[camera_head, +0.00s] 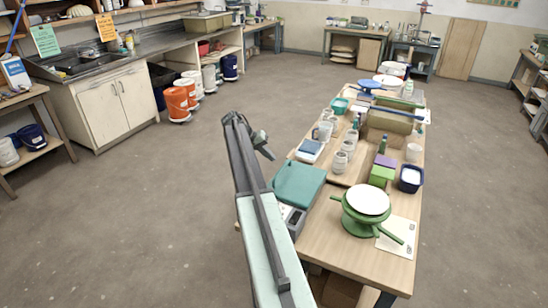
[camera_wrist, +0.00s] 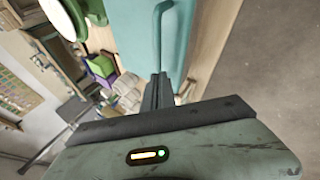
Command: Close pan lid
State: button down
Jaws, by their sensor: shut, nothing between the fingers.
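A teal lid (camera_head: 298,184) sits at the near left edge of the long table, above a grey scale-like body (camera_head: 291,216) with a small display. It looks like a flat panel, and I cannot tell how far it is tilted. In the wrist view the teal panel (camera_wrist: 130,35) fills the upper middle, with a thin teal bar handle (camera_wrist: 157,35) along it. My gripper (camera_wrist: 157,80) is shut and empty, its tips close to the lower end of the bar; contact is unclear. In the head view my gripper (camera_head: 268,153) is up and left of the lid.
A green banding wheel (camera_head: 367,208) with a white top stands right of the lid. Green and purple blocks (camera_head: 382,172), a dark blue tub (camera_head: 411,178) and several cups (camera_head: 340,160) stand farther back. Open floor (camera_head: 180,215) lies left of the table (camera_head: 335,240).

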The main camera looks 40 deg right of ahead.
jog(key=w+a+r+p, duration=0.1)
jog(key=w+a+r, duration=0.1)
jog(key=w+a, duration=0.3)
jog(key=shift+w+a+p, duration=0.15)
jog(key=shift+w+p, duration=0.25)
jog(key=shift+w, duration=0.3)
jog(key=shift+r, duration=0.1)
jog(key=a+f+n+t, duration=0.2)
jog(key=a+n, duration=0.1)
jog(key=a, duration=2.1)
jog(key=s+a+f+n+t+y, duration=0.1)
jog(key=s+a+n+y, duration=0.2)
jog(key=s+a, duration=0.6)
jog(key=s+a+f+n+t+y, duration=0.1)
jog(key=s+a+f+n+y, duration=0.1)
jog(key=s+a, duration=0.8)
jog(key=a+n+y, duration=0.1)
jog(key=a+n, duration=0.1)
jog(key=a, duration=0.6)
jog(key=shift+f+n, duration=0.15)
jog(key=shift+n, duration=0.15)
jog(key=shift+a, duration=0.1)
